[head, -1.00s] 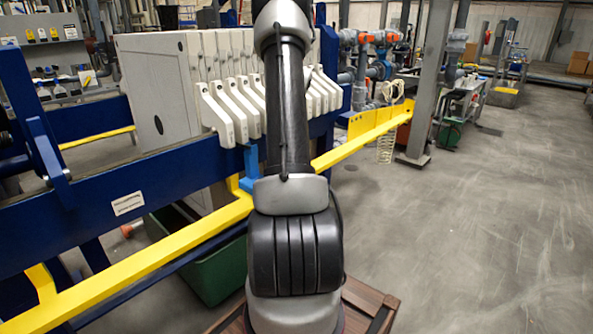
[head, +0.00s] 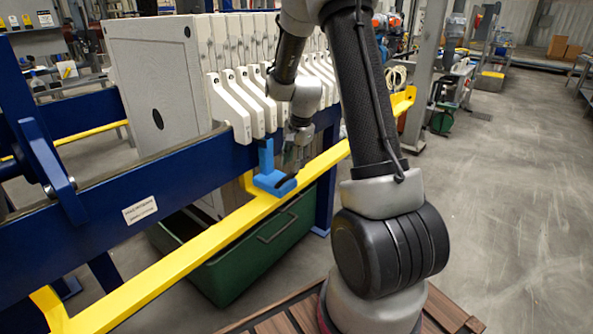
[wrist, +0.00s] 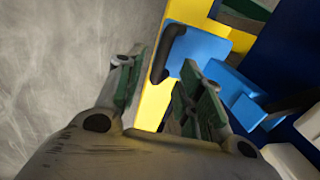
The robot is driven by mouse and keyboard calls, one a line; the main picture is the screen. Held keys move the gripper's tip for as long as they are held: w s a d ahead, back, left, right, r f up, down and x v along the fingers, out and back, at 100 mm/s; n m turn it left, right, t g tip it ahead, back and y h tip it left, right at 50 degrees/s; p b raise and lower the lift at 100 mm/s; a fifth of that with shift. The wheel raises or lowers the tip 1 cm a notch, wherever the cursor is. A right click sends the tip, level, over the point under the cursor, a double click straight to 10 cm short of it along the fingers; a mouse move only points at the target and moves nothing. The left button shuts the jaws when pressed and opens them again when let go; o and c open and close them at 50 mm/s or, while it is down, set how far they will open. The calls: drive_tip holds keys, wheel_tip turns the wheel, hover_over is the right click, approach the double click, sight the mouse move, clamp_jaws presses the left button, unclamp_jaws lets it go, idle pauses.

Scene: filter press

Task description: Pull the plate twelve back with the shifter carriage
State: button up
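The blue shifter carriage (head: 270,181) sits on the yellow rail (head: 215,232), with an upright blue post beneath the plate handles. In the wrist view the carriage (wrist: 208,46) shows a black handle (wrist: 164,55). My gripper (head: 293,164) is beside the carriage in the head view. In the wrist view my gripper (wrist: 162,76) is open, its green-padded fingers on either side of the black handle's near end. I cannot tell whether they touch it. The pale filter plates (head: 235,42) stand in a row with angled handles (head: 238,108). No number shows, so I cannot tell which is plate twelve.
A blue press beam (head: 150,185) runs along the plates' near side. A green bin (head: 262,242) stands under the rail. My forearm hides part of the plate row. Open grey floor (head: 520,200) lies to the right.

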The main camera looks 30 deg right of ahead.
sight(291, 173)
drive_tip(key=shift+w+a+f, duration=0.1)
drive_tip(key=shift+w+f, duration=0.1)
drive_tip(key=shift+f, duration=0.9)
drive_tip(key=shift+w+a+f, duration=0.1)
drive_tip(key=shift+w+f, duration=0.1)
drive_tip(key=shift+f, duration=0.85)
clamp_jaws()
